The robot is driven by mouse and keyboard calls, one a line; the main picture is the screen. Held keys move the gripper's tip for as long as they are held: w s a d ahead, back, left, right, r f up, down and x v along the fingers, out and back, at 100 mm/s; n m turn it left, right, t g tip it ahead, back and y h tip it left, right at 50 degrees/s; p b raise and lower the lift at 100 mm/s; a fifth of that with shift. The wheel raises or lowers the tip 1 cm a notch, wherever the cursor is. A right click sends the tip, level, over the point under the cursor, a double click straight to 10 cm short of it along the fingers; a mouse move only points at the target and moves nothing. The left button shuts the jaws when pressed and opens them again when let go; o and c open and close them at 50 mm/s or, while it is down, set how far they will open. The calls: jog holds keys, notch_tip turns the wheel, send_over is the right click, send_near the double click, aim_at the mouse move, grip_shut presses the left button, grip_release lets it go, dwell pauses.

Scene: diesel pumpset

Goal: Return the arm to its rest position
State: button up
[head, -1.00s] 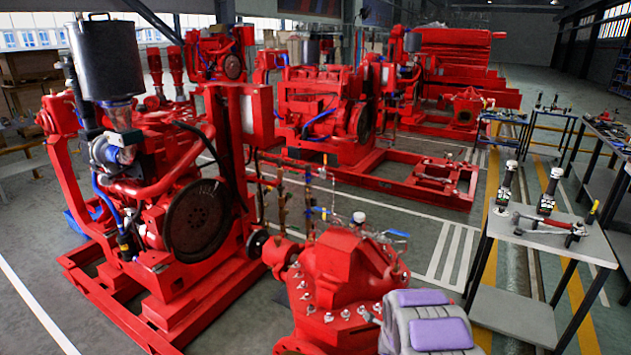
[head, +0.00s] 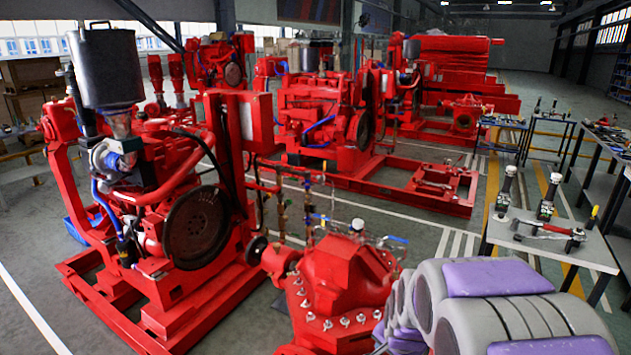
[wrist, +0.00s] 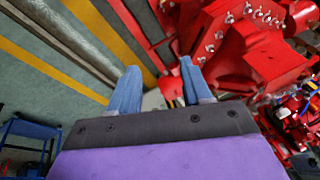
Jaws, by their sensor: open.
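My gripper (wrist: 160,86) shows in the wrist view as two blue fingers, spread well apart with nothing held between them. Behind it are the grey floor and the red pump casing (wrist: 255,45), which lies to the right of the fingers. In the head view my grey and purple arm (head: 500,277) is folded at the lower right, in front of the table and to the right of the red pump (head: 345,270). The gripper itself cannot be made out in the head view.
A red diesel engine (head: 160,190) stands on its frame at the left. A small table (head: 560,238) at the right bears a red-handled tool (head: 542,228) and two upright gauges. More red pumpsets stand behind. Bare grey floor (head: 35,250) shows at the far left.

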jog(key=s+a+r+n+g, duration=0.1)
jog(key=s+r+n+g, duration=0.1)
jog(key=s, duration=0.8)
jog(key=s+r+n+g, duration=0.1)
jog(key=s+r+n, duration=0.2)
jog(key=s, duration=0.8)
jog(key=s+a+r+n+g, duration=0.1)
jog(key=s+r+n+g, duration=0.1)
jog(key=s, duration=0.8)
jog(key=r+n, duration=0.1)
jog(key=n, duration=0.1)
jog(key=shift+s+a+n+g, duration=0.15)
jog(key=shift+a+n+g, duration=0.15)
jog(key=shift+a, duration=0.05)
